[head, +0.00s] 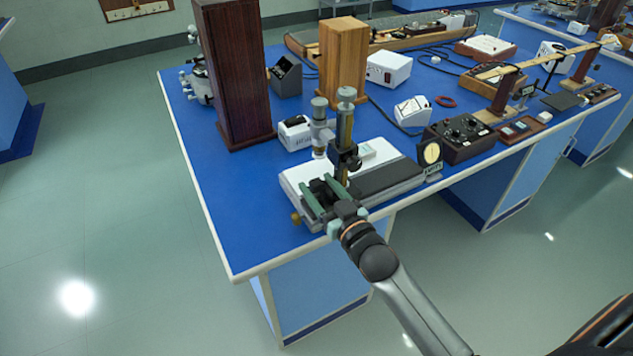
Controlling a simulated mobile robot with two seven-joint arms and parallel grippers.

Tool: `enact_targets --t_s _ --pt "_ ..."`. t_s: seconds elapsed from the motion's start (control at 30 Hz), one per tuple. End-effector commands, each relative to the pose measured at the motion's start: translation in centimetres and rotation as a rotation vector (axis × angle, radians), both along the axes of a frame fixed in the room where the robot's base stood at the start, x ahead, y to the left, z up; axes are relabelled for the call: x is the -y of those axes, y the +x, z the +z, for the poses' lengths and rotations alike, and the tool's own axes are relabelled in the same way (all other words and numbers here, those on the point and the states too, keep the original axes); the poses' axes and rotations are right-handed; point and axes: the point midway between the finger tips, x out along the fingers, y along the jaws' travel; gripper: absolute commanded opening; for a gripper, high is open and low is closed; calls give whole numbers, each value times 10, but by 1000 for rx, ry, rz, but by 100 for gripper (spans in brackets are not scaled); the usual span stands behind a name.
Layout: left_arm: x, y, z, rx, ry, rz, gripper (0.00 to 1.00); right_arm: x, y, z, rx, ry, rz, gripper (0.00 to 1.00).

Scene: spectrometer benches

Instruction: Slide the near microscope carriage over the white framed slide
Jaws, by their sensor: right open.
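The near microscope carriage (343,158) is a dark block with a brass and grey upright post and a grey microscope tube (319,132) at its left. It stands on a white and dark grey base at the near edge of the blue bench. A pale framed slide (368,150), small in this view, seems to lie on the white plate just right of the post. My right gripper (316,184) is open, its green fingers over the base's near left part, just below the carriage. I cannot tell whether it touches the carriage. My left gripper is out of view.
A dark wooden tower (233,75) and a lighter wooden block (343,60) stand behind. A round dial gauge (431,153) and a black knobbed box (460,138) stand to the right. The bench (225,200) is bare at front left.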

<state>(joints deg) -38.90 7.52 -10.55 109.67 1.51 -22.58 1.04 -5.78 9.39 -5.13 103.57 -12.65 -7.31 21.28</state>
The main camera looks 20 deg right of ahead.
Motion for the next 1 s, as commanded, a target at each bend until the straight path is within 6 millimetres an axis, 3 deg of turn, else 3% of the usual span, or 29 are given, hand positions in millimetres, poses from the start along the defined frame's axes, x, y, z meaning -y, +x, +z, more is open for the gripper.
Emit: enact_targets --t_s 0.2,0.5,1.0 --pt "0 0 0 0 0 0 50 -1 14 0 0 1 0 62" --pt "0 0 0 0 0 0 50 -1 15 0 -1 1 0 61" --pt "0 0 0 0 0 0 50 -1 15 0 0 1 0 5"
